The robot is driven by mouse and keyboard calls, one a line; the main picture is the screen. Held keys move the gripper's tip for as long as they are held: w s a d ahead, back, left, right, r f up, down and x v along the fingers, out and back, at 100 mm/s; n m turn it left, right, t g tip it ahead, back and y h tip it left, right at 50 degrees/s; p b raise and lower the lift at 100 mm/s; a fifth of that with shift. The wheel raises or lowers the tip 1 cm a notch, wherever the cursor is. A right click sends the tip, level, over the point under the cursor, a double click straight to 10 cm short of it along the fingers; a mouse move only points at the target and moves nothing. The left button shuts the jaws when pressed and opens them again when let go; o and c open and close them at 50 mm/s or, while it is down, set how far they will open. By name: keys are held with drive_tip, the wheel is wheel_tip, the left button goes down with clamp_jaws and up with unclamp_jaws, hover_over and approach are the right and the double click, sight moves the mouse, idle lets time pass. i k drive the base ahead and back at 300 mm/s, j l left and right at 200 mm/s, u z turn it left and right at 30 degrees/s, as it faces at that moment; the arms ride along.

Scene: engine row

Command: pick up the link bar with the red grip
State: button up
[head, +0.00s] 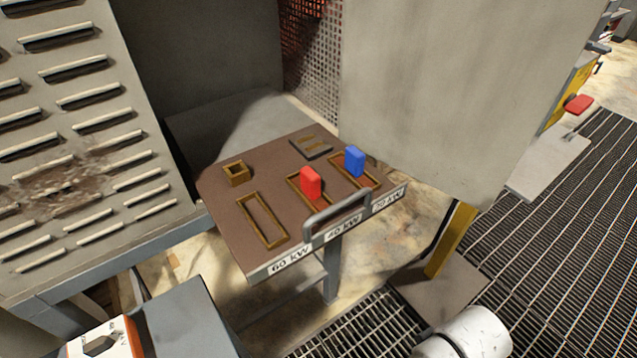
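The red grip (311,183) stands upright at the middle long brass frame on a brown board. Any bar below the grip is mostly hidden. A blue grip (354,161) stands to its right, at the right-hand brass frame. The left brass frame (262,221) is empty. My gripper is not in view.
The brown board (225,205) has a grey handle (337,214) and white labels on its front edge. A small square brass holder (236,174) and a dark slotted plate (311,147) sit behind. A large grey panel (450,90) hangs close on the right. A louvred cabinet (85,130) stands left.

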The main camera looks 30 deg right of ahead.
sight(309, 183)
drive_tip(key=k+l+u, duration=0.25)
drive_tip(key=u, duration=0.15)
drive_tip(key=k+l+u, duration=0.35)
drive_tip(key=i+l, duration=0.1)
